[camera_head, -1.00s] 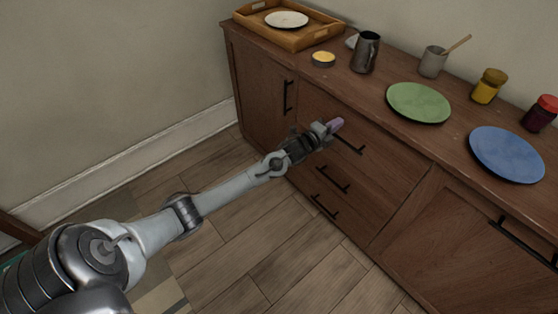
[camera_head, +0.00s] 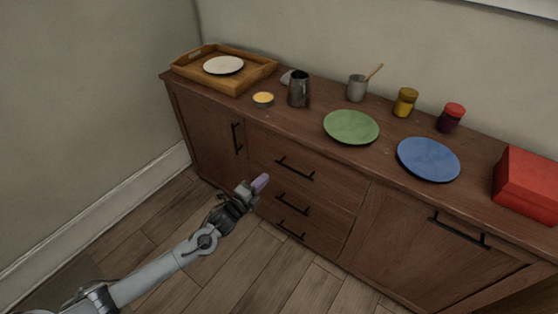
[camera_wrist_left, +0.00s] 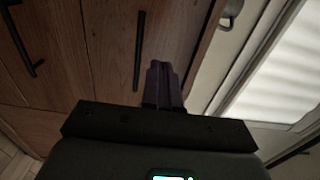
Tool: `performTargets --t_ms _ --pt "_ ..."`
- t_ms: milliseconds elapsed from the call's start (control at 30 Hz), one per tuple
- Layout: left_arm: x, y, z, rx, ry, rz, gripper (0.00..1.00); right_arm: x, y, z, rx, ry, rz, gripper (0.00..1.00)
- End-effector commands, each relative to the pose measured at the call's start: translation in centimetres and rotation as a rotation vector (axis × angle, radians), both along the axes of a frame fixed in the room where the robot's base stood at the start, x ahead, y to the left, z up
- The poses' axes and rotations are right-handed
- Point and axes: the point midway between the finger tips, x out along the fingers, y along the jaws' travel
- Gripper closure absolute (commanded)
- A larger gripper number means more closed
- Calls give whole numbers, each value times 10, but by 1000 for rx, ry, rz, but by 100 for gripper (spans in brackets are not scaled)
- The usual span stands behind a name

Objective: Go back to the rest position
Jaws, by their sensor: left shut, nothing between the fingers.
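My left gripper (camera_head: 260,182) is in front of the sideboard's drawers, below the countertop, in the head view. Its purple fingers are shut and hold nothing. In the left wrist view the closed fingers (camera_wrist_left: 163,86) point at the wooden cabinet front, beside a dark vertical handle (camera_wrist_left: 139,50). My left arm comes in from the lower left. My right gripper is not in either view.
The wooden sideboard (camera_head: 390,178) carries a wooden tray (camera_head: 254,74) with a white plate (camera_head: 223,65), a dark pitcher (camera_head: 299,89), a green plate (camera_head: 351,127), a blue plate (camera_head: 429,159) and a red box (camera_head: 527,184). The floor (camera_head: 258,265) in front is clear.

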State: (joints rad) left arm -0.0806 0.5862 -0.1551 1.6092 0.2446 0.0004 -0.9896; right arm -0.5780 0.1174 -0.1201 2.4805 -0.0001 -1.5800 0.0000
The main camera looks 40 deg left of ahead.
Motion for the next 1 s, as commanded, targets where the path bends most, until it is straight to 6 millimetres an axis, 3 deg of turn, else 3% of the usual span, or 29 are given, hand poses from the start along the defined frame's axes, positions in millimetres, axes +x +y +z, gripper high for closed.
performTargets --t_ms 167,267,367,533,700,867,1000 --pt "-10 -1 0 -2 14 -1 100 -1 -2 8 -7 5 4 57" --pt "-24 -7 -7 -22 49 1 100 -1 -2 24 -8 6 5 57" --pt "-46 -26 -8 -72 87 -1 100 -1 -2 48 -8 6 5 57" --pt "-96 -95 23 -254 186 -10 100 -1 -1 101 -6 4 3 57" --pt "-156 -159 64 -609 443 92 100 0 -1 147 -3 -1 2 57" --pt "-207 -192 99 -893 677 252 100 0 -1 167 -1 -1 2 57" --pt "-242 -204 119 -1055 825 413 100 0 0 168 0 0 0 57"
